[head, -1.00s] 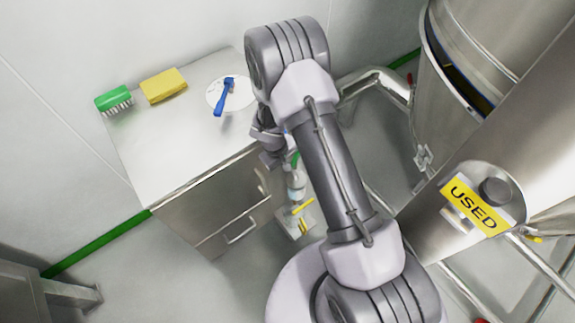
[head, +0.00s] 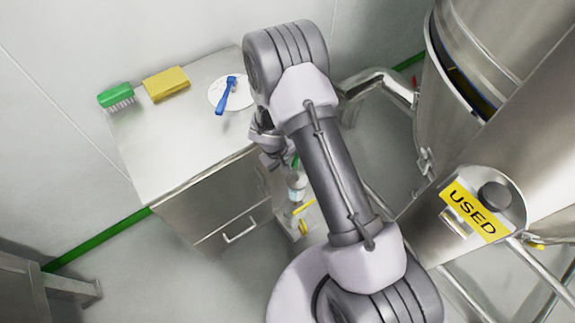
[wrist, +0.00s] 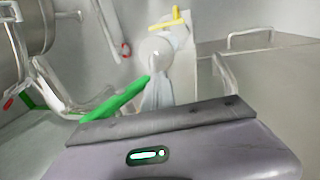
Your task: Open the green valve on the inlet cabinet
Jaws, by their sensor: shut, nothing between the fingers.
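The green valve's lever (wrist: 115,98) shows in the wrist view as a long green bar slanting up to the right, beside a pale rounded body. In the head view only a small green bit (head: 296,161) shows past my arm. My gripper (wrist: 155,122) is shut and empty. In the wrist view its dark front edge lies just below the lever and overlaps its lower left end; I cannot tell whether they touch. In the head view my gripper is mostly hidden by my arm, beside the steel cabinet (head: 180,170).
A yellow lever (wrist: 168,20) stands beyond the green one. On the cabinet top lie a green brush (head: 117,96), a yellow sponge (head: 166,83) and a blue tool (head: 226,96) on a white disc. A steel vessel with a USED label (head: 470,210) and pipes stand on the right.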

